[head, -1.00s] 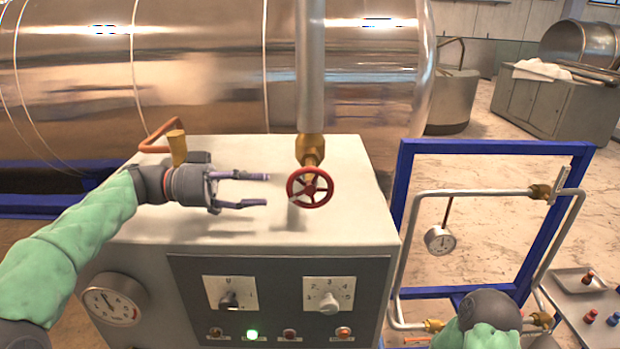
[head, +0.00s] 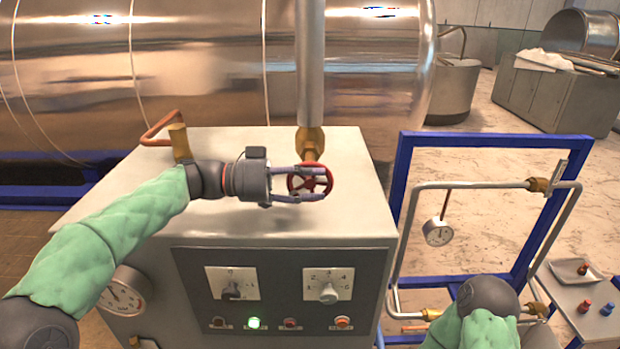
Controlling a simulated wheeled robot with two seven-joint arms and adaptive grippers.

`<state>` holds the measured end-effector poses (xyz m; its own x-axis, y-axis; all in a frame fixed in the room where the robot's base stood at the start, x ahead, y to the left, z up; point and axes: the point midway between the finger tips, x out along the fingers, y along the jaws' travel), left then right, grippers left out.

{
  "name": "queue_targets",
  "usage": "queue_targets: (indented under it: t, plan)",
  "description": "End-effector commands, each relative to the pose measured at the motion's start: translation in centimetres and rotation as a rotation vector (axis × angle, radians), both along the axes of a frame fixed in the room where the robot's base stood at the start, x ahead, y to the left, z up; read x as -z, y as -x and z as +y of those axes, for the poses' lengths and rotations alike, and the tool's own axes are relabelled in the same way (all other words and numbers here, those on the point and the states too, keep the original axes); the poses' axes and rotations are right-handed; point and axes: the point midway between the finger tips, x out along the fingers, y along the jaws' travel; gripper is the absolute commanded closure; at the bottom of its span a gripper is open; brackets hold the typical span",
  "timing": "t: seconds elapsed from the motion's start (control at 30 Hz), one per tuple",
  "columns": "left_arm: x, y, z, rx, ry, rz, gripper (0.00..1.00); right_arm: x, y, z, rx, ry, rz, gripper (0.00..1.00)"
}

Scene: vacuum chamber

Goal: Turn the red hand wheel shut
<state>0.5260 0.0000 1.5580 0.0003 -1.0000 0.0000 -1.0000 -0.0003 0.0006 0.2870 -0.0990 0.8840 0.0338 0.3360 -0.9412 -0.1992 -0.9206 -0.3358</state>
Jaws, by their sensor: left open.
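The red hand wheel (head: 328,177) sits on a brass valve (head: 310,139) at the foot of a vertical grey pipe, just above the top of the beige cabinet. My left gripper (head: 318,183) comes in from the left with its fingers apart. One finger lies across the upper part of the wheel and the other along its lower edge, so the wheel's left side is between them in the picture. I cannot tell whether the fingers touch the rim. My right arm shows at the bottom right, but its gripper fingers are not visible.
A bent copper pipe with a brass fitting (head: 179,142) stands on the cabinet (head: 230,226), behind my left arm. The front panel has knobs and lamps. A blue frame (head: 405,190) with piping and a gauge (head: 438,232) stands at right. A large steel tank lies behind.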

Motion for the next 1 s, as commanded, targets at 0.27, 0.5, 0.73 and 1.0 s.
queue_targets:
  t: [0.27,0.5,0.73,1.0]
  plan:
    - [0.0,0.0,0.02,0.0,0.0,0.0,0.96,0.01,0.01,0.01,0.0,0.0,0.0,0.39]
    - [-0.03,0.0,0.03,0.0,-0.003,-0.001,1.0,0.0,0.0,0.0,0.0,0.0,0.0,0.39]
    - [-0.1,-0.02,-0.03,-0.001,-0.055,-0.003,1.0,-0.14,0.0,0.0,0.0,0.0,0.0,0.39]
    - [-0.31,0.0,-0.24,0.0,-0.236,-0.005,1.0,-0.9,0.01,0.0,0.0,0.0,0.0,0.39]
